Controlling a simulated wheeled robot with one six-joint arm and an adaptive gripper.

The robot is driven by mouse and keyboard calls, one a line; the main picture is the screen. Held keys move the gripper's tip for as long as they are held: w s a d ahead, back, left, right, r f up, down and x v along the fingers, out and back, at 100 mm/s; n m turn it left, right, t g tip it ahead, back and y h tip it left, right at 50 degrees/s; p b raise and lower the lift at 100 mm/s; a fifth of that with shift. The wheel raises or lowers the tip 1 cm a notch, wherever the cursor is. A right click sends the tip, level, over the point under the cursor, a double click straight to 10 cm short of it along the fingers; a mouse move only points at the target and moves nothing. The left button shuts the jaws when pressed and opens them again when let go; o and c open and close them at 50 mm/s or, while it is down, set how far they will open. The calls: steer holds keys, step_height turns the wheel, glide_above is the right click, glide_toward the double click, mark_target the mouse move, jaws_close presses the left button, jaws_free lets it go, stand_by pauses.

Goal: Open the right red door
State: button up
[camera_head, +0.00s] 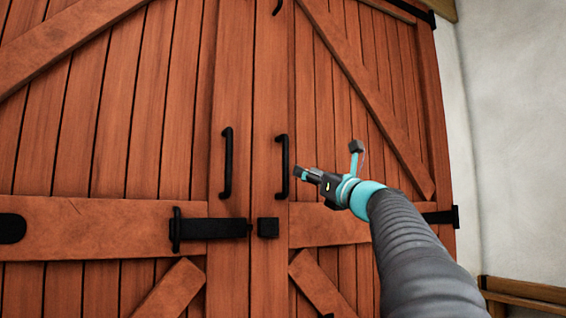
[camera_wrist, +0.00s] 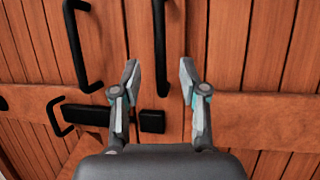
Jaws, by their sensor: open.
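The right red door (camera_head: 309,110) is a plank door with a black vertical bar handle (camera_head: 282,166) near its left edge. It looks shut, flush with the left red door (camera_head: 145,110). My gripper (camera_head: 300,173) is just right of the right door's handle in the head view. In the wrist view my gripper (camera_wrist: 160,74) has its fingers apart, with the right handle (camera_wrist: 160,45) showing between and beyond them. I see no contact with the handle. The fingertips are small and partly unclear in the head view.
The left door has its own black handle (camera_head: 227,163). Below the handles, a black bolt (camera_head: 212,228) lies on the left door and a black block (camera_head: 268,227) on the right door. A pale wall (camera_head: 515,130) and a wooden rail (camera_head: 525,291) stand at the right.

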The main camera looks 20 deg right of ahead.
mark_target(288, 164)
steer(key=p+x, duration=0.2)
steer(key=x, duration=0.7)
steer(key=shift+w+a+r+p, duration=0.1)
steer(key=shift+w+a+p, duration=0.05)
steer(key=shift+w+p, duration=0.15)
jaws_close()
